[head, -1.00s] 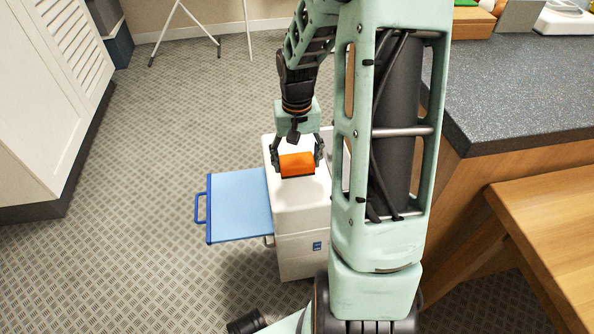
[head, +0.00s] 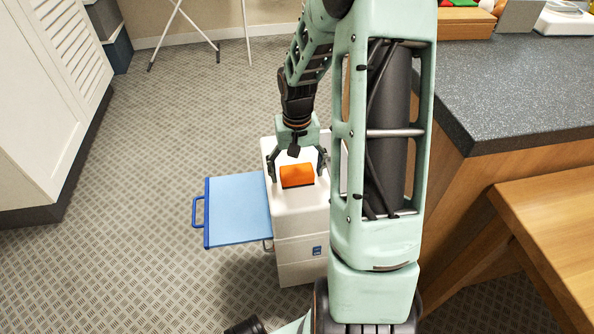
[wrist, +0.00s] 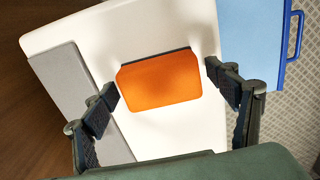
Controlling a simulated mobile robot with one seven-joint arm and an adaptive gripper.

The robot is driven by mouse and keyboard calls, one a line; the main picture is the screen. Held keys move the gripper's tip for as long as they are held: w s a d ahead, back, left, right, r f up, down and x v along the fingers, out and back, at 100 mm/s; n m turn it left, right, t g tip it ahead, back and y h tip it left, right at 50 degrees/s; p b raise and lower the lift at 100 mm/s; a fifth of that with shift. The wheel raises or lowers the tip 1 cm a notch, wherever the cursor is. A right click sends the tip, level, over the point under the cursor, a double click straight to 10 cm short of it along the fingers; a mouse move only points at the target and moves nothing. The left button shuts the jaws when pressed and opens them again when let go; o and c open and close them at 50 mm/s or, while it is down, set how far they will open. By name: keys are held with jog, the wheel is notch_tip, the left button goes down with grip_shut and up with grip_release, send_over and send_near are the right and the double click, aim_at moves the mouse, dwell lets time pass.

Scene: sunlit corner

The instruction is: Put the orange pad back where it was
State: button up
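The orange pad (head: 297,176) with a dark underside lies on the white top of a cabinet (head: 303,223). In the wrist view the pad (wrist: 160,82) lies between my fingers, on the white surface beside a grey strip (wrist: 80,100). My gripper (head: 297,170) is above the cabinet top with one finger on each side of the pad. In the wrist view my gripper (wrist: 162,85) is open, with small gaps between the fingertips and the pad. The pad's far dark edge shows; its underside is hidden.
A blue tray (head: 238,208) with a handle sticks out to the left of the cabinet. A dark-topped counter (head: 520,90) and a wooden bench (head: 560,225) stand at the right. Open patterned floor lies to the left, before a white louvred cupboard (head: 45,90).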

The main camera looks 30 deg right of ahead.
aim_at(297, 170)
notch_tip(297, 170, up, 12)
jog(key=p, duration=0.4)
jog(key=shift+r, duration=0.2)
dwell(0.5)
